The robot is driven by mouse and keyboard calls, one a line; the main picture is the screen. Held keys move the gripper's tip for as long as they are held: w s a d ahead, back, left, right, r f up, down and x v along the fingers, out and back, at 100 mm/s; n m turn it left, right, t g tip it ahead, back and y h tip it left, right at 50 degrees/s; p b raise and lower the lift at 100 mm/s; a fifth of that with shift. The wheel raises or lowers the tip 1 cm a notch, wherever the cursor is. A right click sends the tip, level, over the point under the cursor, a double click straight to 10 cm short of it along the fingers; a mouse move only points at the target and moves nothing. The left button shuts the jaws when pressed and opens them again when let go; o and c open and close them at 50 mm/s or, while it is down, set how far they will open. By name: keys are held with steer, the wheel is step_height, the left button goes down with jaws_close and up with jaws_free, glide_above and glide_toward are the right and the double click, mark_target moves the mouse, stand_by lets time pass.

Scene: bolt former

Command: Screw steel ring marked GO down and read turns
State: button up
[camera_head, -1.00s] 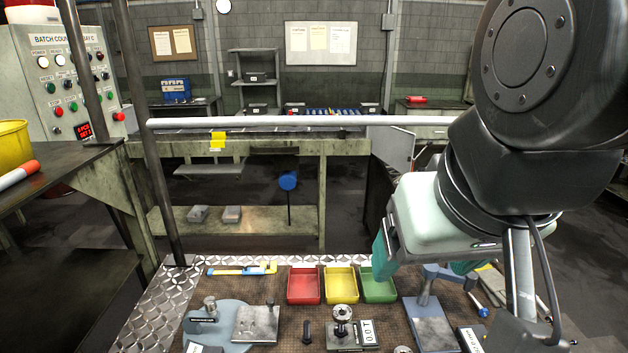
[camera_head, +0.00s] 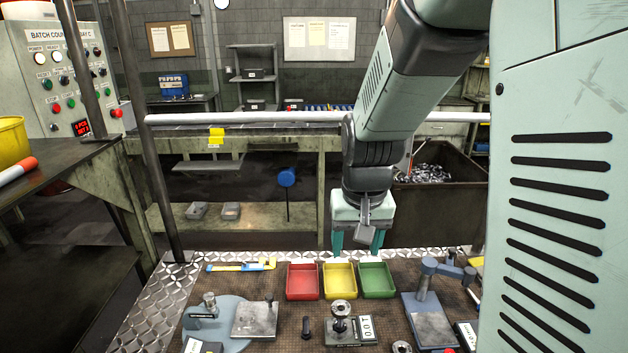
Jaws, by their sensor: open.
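My gripper (camera_head: 357,240) hangs above the far edge of the bench, behind the yellow and green trays. Its two green fingers point down, apart, with nothing seen between them. A small steel fixture (camera_head: 341,334) stands at the front middle of the bench, with a round metal ring-like piece (camera_head: 342,307) on its upright post. A white readout (camera_head: 366,329) beside it seems to show 0.0. Another steel ring (camera_head: 401,347) lies to its right, cut by the lower picture edge. No GO mark is legible on either round piece.
Red (camera_head: 302,282), yellow (camera_head: 340,282) and green (camera_head: 377,281) trays stand in a row. A blue-grey stand (camera_head: 428,305) rises at right, a steel block (camera_head: 255,320) sits at left. A white rail (camera_head: 250,119) crosses beyond the bench.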

steer(key=g, duration=0.2)
glide_above(341, 303)
steer(key=s, duration=0.1)
step_height(341, 303, down, 16)
steer(key=shift+s+r, duration=0.1)
steer(key=shift+r, duration=0.05)
steer(key=shift+f, duration=2.55)
steer(key=n, duration=0.6)
steer(key=shift+n, duration=0.3)
steer(key=n, duration=0.4)
steer(key=shift+n, duration=0.4)
steer(key=n, duration=0.3)
steer(key=c, duration=0.8)
steer(key=shift+o, duration=0.2)
